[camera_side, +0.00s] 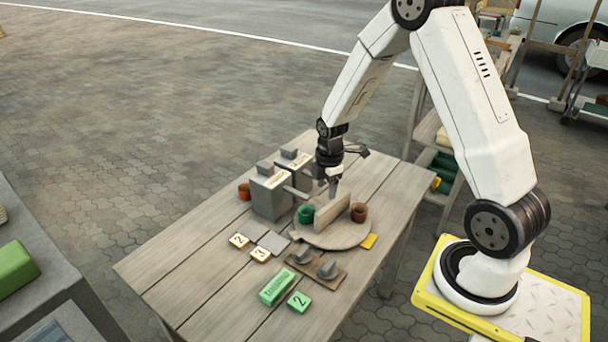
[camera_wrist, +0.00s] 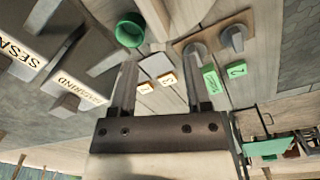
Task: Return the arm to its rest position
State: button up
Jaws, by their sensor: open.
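My gripper (camera_side: 333,188) is open and empty above the wooden table (camera_side: 165,270), close to an upright board (camera_side: 332,210) on a round board (camera_side: 335,240). In the wrist view its two fingers (camera_wrist: 160,66) stand apart with nothing held between them. A green cup (camera_side: 306,214) is left of the upright board and a brown cup (camera_side: 359,212) is right of it. The green cup also shows in the wrist view (camera_wrist: 130,30). Whether a fingertip touches the upright board, I cannot tell.
Numbered tiles (camera_side: 239,241), a knob panel (camera_side: 316,267) and a green block (camera_side: 276,286) lie at the front. A grey bench (camera_side: 40,270) is at left. The table's front left is bare.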

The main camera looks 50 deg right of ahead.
jog(key=s+a+r+m+t, duration=0.1)
jog(key=s+a+r+m, duration=0.3)
jog(key=s+a+m, duration=0.1)
jog(key=s+a+r+m+t, duration=0.1)
jog(key=s+a+r+m, duration=0.4)
jog(key=a+m, duration=0.3)
jog(key=shift+a, duration=0.95)
